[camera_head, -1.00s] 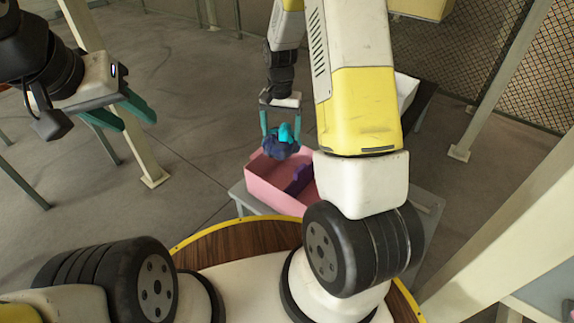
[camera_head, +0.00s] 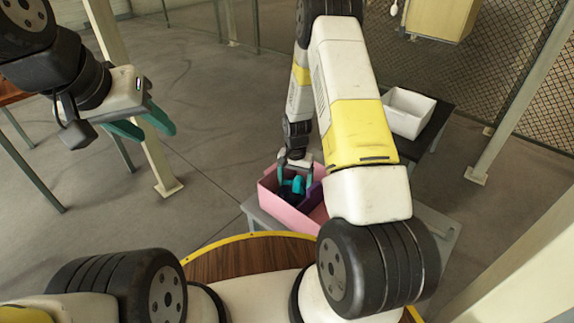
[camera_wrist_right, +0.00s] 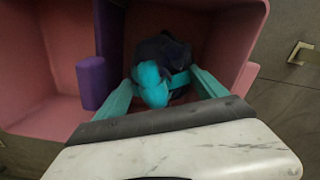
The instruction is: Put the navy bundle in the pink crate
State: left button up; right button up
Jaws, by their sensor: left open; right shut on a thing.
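The pink crate (camera_head: 284,211) stands on a grey table in front of me, partly hidden behind my right arm. The navy bundle (camera_wrist_right: 155,55) has a teal knot or strap on top and is inside one compartment of the crate. It also shows small and dark in the head view (camera_head: 291,197). My right gripper (camera_wrist_right: 163,84) reaches down into that compartment, shut on the bundle's teal part. Whether the bundle rests on the crate floor I cannot tell. My left gripper (camera_head: 148,128) is open and empty, in the air at the left, far from the crate.
A purple divider (camera_wrist_right: 92,82) splits the crate beside the bundle; the compartment left of it looks empty. A white bin (camera_head: 407,112) stands on a dark table behind right. A cream post (camera_head: 140,110) rises at the left. A grey table (camera_head: 440,222) carries the crate.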

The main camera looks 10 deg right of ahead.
jog(key=shift+f, duration=0.7)
jog(key=shift+f, duration=0.1)
jog(key=o, duration=1.4)
jog(key=shift+c, duration=0.2)
